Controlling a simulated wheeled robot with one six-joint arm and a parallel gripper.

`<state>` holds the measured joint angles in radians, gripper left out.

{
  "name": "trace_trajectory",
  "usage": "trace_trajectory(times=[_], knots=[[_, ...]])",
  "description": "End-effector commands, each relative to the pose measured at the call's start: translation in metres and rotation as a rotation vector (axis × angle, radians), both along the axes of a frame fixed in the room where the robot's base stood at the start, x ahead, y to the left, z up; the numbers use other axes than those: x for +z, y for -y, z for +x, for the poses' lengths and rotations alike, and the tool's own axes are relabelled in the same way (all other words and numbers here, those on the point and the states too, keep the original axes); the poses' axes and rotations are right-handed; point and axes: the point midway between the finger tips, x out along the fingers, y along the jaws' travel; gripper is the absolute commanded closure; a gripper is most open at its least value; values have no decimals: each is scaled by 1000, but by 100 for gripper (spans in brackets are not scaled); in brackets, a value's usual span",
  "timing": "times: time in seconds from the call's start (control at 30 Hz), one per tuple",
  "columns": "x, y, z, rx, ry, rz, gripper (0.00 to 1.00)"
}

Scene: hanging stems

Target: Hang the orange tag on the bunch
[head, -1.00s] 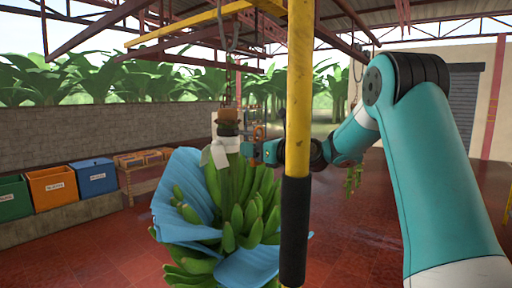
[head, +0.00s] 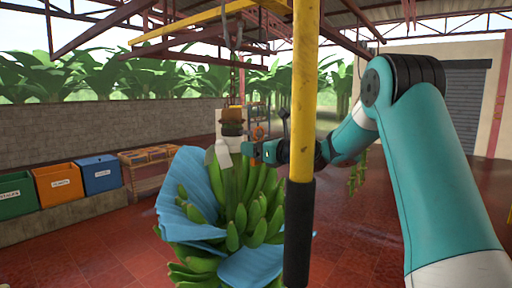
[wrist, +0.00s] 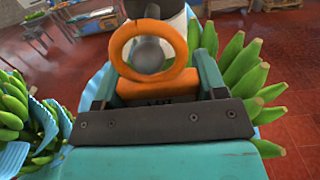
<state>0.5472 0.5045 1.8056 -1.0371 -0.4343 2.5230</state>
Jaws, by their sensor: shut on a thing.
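The orange tag (wrist: 157,88) is between the fingers of my gripper (wrist: 155,80), which is shut on it. Its ring stands up in front of the wrist camera, and a grey round end shows through the ring. In the head view the tag (head: 258,132) is a small orange spot. The green bunch (head: 240,215) hangs with blue sheets around it. I cannot tell whether the ring touches anything.
A yellow post (head: 303,90) with a black sleeve (head: 298,235) stands in front of my arm, right of the bunch. Green, orange and blue bins (head: 102,174) line the left wall. Another bunch (wrist: 20,120) shows at the left of the wrist view. Red floor lies open around.

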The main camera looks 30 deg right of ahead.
Motion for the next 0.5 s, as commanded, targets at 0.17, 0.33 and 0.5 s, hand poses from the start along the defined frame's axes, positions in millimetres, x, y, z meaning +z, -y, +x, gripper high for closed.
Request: trace_trajectory(times=[0.17, 0.33, 0.5], knots=[[0, 0, 0, 0, 0, 0, 65], [1, -1, 3, 0, 0, 0, 65], [1, -2, 6, 0, 0, 0, 65]])
